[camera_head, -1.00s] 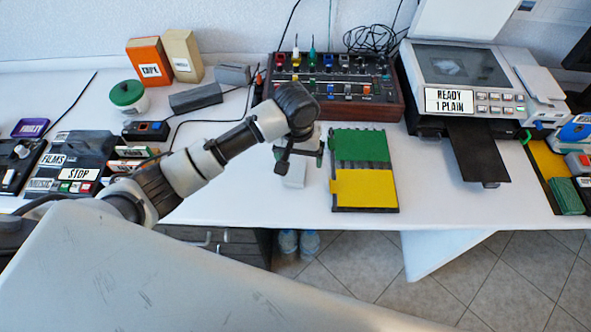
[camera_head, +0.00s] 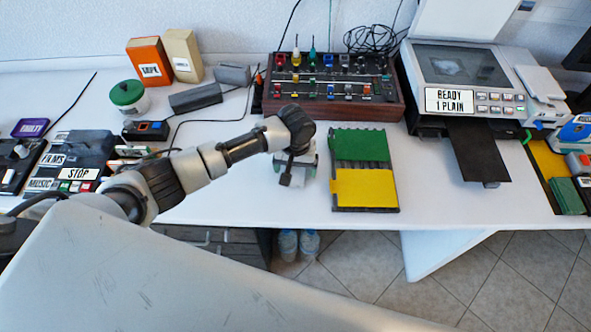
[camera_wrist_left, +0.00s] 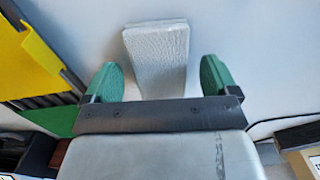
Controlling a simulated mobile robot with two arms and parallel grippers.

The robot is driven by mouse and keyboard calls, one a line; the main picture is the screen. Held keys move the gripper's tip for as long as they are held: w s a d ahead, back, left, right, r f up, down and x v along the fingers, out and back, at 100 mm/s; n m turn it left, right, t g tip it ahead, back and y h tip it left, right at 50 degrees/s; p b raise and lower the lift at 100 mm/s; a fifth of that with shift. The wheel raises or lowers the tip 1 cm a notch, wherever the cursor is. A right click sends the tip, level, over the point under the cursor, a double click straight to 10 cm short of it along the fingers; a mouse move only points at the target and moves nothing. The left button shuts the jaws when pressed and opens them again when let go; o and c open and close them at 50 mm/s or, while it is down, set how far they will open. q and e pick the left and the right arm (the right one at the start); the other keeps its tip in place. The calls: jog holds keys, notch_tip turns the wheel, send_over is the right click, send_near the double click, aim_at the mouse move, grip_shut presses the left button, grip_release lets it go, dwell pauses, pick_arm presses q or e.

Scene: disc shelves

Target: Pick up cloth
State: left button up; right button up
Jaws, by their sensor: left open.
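A folded pale grey cloth (camera_wrist_left: 157,45) lies on the white table in the left wrist view, its near end reaching between my fingers. My left gripper (camera_wrist_left: 158,82) is open, with one green-padded finger to each side of the cloth and a gap on both sides. In the head view my left gripper (camera_head: 296,168) hangs over the cloth's spot and mostly hides it. I cannot tell how high the fingers are above the table. My right gripper is not in view.
A green and yellow rack (camera_head: 365,195) stands just right of my left gripper; it also shows in the left wrist view (camera_wrist_left: 45,60). A wooden-sided control panel (camera_head: 330,88) is behind, and a printer (camera_head: 465,85) is to the right. The table's front edge is near.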

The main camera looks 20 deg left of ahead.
aim_at(296, 169)
pick_arm(q)
jog(key=shift+f, duration=0.3)
jog(key=c, duration=1)
jog(key=shift+r, duration=0.15)
notch_tip(296, 169, up, 4)
jog(key=shift+r, duration=0.15)
jog(key=w+d+r, duration=0.1)
jog(key=d+r, duration=0.2)
jog(key=d, duration=0.2)
jog(key=w+d+r+b, duration=0.1)
jog(key=d+r, duration=0.2)
jog(key=d, duration=0.3)
jog(key=shift+w+d+r, duration=0.2)
jog(key=shift+d+r, duration=0.05)
jog(key=shift+r, duration=0.05)
